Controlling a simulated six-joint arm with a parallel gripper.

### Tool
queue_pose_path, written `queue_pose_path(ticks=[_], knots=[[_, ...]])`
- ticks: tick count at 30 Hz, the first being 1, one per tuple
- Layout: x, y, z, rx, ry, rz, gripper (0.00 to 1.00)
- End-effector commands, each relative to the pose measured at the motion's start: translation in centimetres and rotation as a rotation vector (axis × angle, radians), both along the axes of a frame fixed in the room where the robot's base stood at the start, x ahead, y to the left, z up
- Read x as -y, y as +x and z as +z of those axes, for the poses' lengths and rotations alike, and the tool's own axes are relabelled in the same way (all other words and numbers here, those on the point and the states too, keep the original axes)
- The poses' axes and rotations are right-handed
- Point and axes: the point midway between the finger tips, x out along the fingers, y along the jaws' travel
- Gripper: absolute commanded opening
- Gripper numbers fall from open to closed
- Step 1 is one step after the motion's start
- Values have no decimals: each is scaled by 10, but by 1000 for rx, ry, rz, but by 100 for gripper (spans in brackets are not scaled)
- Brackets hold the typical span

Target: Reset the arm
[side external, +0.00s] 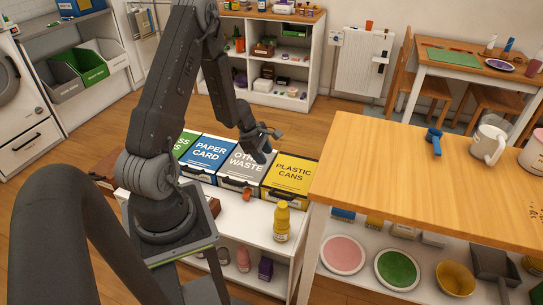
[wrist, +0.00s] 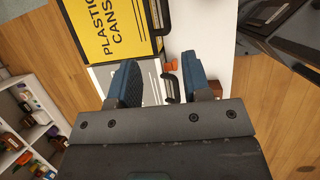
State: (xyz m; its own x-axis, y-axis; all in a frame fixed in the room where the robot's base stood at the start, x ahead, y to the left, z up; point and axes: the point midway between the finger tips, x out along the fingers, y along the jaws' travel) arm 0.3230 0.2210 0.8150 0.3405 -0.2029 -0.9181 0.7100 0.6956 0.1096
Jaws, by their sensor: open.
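My gripper (side external: 266,140) is open and empty, above the lidded grey "OTHER WASTE" bin (side external: 240,165) in the side view. In the wrist view its two blue-grey fingers (wrist: 163,76) stand apart with nothing held between them. The yellow "PLASTIC CANS" bin (side external: 291,177) is just right of the grey one. It also shows at the top of the wrist view (wrist: 105,30). My arm rises from its base and bends down toward the bins. Whether the fingers touch the grey lid is hard to tell, but they appear clear of it.
A blue "PAPER CARD" bin (side external: 206,157) and a green bin (side external: 185,143) continue the row. A yellow bottle (side external: 282,222) and a small orange item (side external: 248,194) stand on the white shelf in front. A wooden table (side external: 400,165) at right holds a blue item (side external: 434,140) and mugs.

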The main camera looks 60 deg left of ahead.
Motion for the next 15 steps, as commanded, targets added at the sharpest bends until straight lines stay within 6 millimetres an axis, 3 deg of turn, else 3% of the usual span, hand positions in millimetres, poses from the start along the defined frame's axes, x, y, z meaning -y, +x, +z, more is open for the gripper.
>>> queue_pose_path(ticks=[5,10,15], knots=[[26,25,46,79,63,-197,44],[88,48,124,203,184,-582,44],[155,40,192,296,324,-977,44]])
